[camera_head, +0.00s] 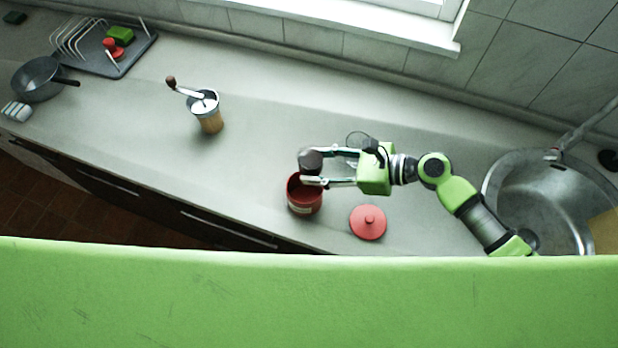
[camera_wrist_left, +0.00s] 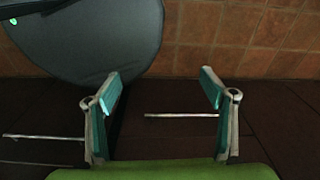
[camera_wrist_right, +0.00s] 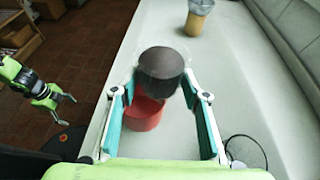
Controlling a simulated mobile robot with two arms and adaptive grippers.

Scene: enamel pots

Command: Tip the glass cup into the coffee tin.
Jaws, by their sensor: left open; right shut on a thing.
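The glass cup (camera_head: 311,159), with dark brown contents, is held between the fingers of my right gripper (camera_head: 314,168). In the right wrist view the cup (camera_wrist_right: 160,66) sits between the fingertips; I cannot tell its tilt for sure. The red coffee tin (camera_head: 304,197) stands open on the counter, just below the cup in the head view. In the right wrist view the cup partly hides the tin (camera_wrist_right: 143,114). My left gripper (camera_wrist_left: 160,85) is open and empty, away from the counter over the dark floor side.
A red lid (camera_head: 368,222) lies right of the tin. A thin dark ring (camera_wrist_right: 245,152) lies near my right gripper. A coffee grinder (camera_head: 208,112) stands farther left. A sink (camera_head: 535,195) is at the right; a pan (camera_head: 40,78) and dish rack (camera_head: 100,50) at far left.

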